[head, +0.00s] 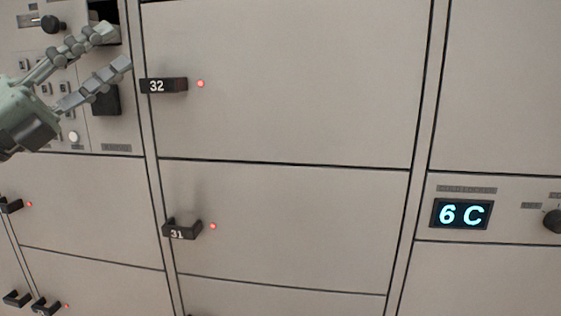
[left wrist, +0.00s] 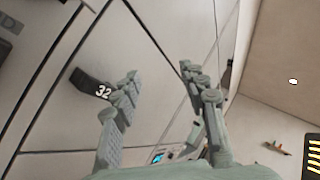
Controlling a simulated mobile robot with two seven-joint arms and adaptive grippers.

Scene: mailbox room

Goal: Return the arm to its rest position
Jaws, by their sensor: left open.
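My left gripper (head: 118,49) is at the upper left of the head view, in front of a panel with knobs and buttons. Its two fingers are spread apart with nothing between them. In the left wrist view the open fingers of the left gripper (left wrist: 158,88) point towards the locker wall. The black handle marked 32 (left wrist: 92,85) shows just left of the fingers there, apart from them. My right gripper is in neither view.
Grey locker doors fill the head view, with handle 32 (head: 163,85) and handle 31 (head: 182,229) sticking out beside red lights. The control panel (head: 75,80) has a black knob (head: 53,25). A display (head: 461,214) reads 6 C at right.

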